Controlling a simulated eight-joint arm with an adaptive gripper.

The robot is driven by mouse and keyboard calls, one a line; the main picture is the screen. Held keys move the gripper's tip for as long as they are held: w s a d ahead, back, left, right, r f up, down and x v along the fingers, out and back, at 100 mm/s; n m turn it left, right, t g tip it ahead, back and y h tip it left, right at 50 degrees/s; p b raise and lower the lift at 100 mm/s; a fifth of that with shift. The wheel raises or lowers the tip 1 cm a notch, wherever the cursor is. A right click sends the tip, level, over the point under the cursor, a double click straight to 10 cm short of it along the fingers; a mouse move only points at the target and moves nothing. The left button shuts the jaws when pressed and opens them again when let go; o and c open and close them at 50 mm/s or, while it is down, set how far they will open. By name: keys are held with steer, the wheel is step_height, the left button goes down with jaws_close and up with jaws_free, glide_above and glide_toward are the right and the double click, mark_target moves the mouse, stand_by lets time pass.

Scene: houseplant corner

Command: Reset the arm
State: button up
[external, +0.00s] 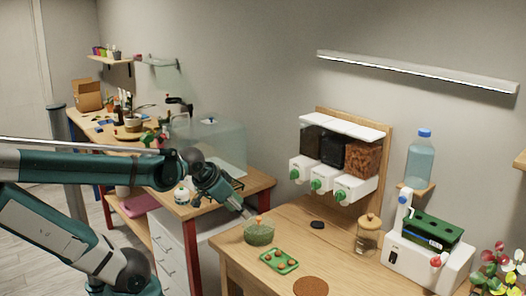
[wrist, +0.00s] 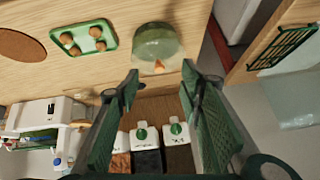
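My gripper (external: 246,213) is at the end of my outstretched teal arm, over the left part of the wooden counter in the external view. In the wrist view my gripper (wrist: 160,78) has its two fingers spread wide, with nothing held between them. A green translucent bowl (external: 259,236) stands on the counter just beyond the fingertips, with something small and orange at its rim. The bowl (wrist: 157,44) also shows ahead of the fingers in the wrist view. I cannot tell whether the fingertips touch it.
A green tray (external: 279,261) with several brown balls and a round brown mat (external: 310,286) lie on the counter. A lidded jar (external: 368,237) and a white machine (external: 428,262) stand right. A clear box (external: 208,142) is on the left table.

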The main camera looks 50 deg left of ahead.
steer(key=shift+s+d+r+n+g+h, duration=0.15)
steer(key=shift+s+d+n+h, duration=0.05)
steer(key=shift+s+d+n, duration=0.25)
steer(key=shift+s+d+r+n+g+h, duration=0.1)
steer(key=shift+s+d+n+g+h, duration=0.1)
steer(key=shift+s+d+n, duration=0.25)
steer(key=shift+a, duration=0.1)
stand_by(2.8)
